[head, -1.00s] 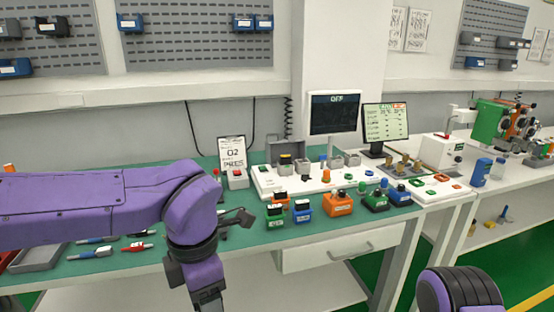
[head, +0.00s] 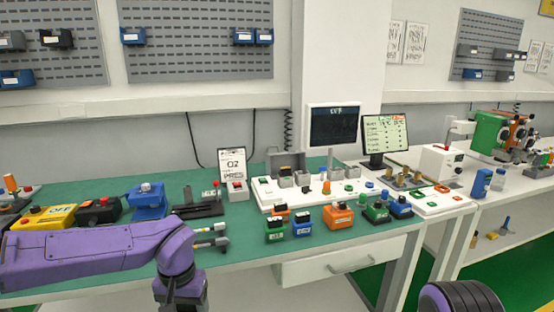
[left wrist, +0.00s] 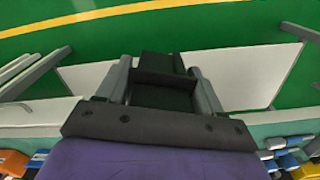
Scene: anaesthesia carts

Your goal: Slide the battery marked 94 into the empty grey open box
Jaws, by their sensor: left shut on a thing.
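I cannot tell which box is empty. My right gripper is out of view; only part of my right arm shows at the bottom right.
A monitor (head: 334,126) rises behind the white board.

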